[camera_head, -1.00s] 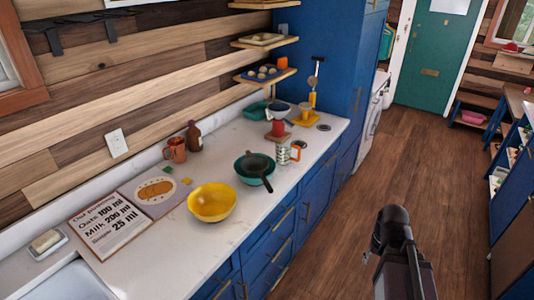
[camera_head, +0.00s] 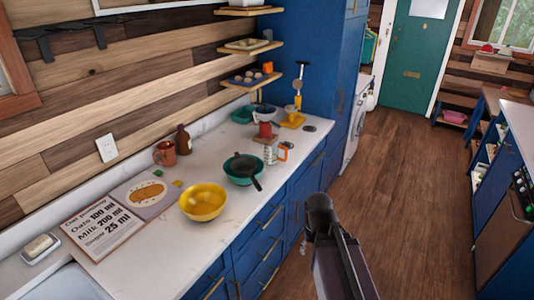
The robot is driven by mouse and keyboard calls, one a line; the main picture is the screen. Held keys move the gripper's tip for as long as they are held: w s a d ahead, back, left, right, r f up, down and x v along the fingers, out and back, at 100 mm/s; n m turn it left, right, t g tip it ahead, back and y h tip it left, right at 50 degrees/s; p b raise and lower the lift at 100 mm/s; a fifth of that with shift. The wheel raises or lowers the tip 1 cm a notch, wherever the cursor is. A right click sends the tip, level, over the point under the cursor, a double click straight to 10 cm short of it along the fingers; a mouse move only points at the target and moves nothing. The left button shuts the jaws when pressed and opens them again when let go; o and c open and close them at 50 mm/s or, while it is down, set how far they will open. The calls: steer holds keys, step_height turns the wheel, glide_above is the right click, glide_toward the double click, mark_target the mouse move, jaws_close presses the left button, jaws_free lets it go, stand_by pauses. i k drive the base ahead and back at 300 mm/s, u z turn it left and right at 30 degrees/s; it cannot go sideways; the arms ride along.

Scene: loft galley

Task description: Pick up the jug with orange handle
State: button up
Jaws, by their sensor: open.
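The jug (camera_head: 270,152) is a small, pale, patterned vessel with an orange handle (camera_head: 284,151) on its right side. It stands upright on the white counter (camera_head: 222,223) near its front edge, just right of a teal bowl. A red object (camera_head: 265,130) stands close behind it. My gripper's fingers do not show; only a dark part of my arm is in view at the lower middle, over the floor and apart from the jug.
A dark pan (camera_head: 244,165) rests over the teal bowl (camera_head: 236,179), its handle pointing toward the counter edge. A yellow bowl (camera_head: 203,204), a brown mug (camera_head: 164,154) and a dark bottle (camera_head: 183,140) stand left. The wooden floor (camera_head: 395,190) on the right is clear.

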mark_target(271, 145)
steer(key=z, duration=0.05)
steer(key=i, duration=1)
steer(key=u, duration=0.1)
